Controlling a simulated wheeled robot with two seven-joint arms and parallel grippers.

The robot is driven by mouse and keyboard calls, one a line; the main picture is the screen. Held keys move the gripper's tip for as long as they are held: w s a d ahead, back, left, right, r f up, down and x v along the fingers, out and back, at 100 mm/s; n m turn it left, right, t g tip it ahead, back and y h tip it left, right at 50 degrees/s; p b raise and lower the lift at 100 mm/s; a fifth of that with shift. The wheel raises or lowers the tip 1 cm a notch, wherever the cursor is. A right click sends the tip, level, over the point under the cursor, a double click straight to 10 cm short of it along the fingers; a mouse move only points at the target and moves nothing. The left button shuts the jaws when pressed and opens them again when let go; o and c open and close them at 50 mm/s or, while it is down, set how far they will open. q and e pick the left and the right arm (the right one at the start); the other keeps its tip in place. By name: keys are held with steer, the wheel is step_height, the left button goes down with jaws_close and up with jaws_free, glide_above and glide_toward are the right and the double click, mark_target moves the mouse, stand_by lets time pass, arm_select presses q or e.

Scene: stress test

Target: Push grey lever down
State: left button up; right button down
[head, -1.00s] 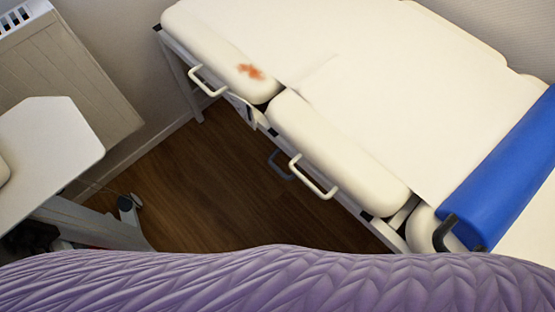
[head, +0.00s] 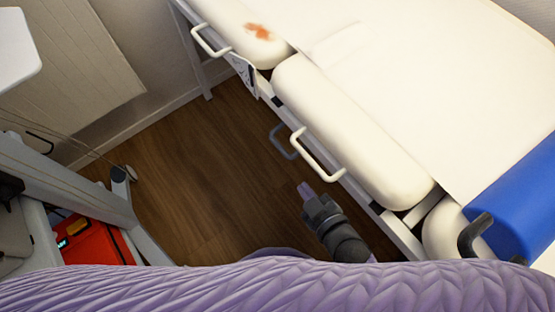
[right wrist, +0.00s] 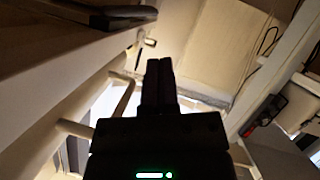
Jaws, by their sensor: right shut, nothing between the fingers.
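The grey lever (head: 282,142) is a dark grey loop under the side edge of a padded exam table (head: 355,130), left of a white handle (head: 318,156). My right gripper (head: 305,189) is below and slightly right of the lever, apart from it, pointing up toward it. In the right wrist view the gripper (right wrist: 158,75) is a dark shape. Left of it are two bar-like handles, and I cannot tell which is the lever. My left gripper is not in view.
Another white handle (head: 210,41) is farther along the table. A blue bolster (head: 520,195) and a black lever (head: 474,238) are at the right. A wheeled stand (head: 75,190) with a red-orange case (head: 95,243) is at the left. Bare wooden floor (head: 215,165) lies between.

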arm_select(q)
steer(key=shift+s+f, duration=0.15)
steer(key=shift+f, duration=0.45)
arm_select(e)
steer(key=shift+n+t+y, duration=0.6)
steer(key=shift+n+y, duration=0.1)
steer(key=shift+y, duration=0.2)
steer(key=a+r, duration=0.1)
steer(key=w+a+r, duration=0.1)
steer(key=r, duration=0.1)
steer(key=shift+w+r, duration=0.15)
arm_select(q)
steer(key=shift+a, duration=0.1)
arm_select(e)
steer(key=shift+w, duration=0.1)
steer(key=b, duration=0.5)
glide_above(281, 152)
steer(key=s+a, duration=0.2)
step_height(281, 152, down, 3)
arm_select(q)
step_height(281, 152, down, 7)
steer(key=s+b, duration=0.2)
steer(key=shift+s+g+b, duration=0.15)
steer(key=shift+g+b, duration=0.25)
arm_select(e)
steer(key=d+f, duration=0.1)
steer(key=w+f, duration=0.1)
steer(key=shift+w+d+f, duration=0.1)
steer(key=shift+d+f, duration=0.25)
steer(key=shift+d, duration=0.05)
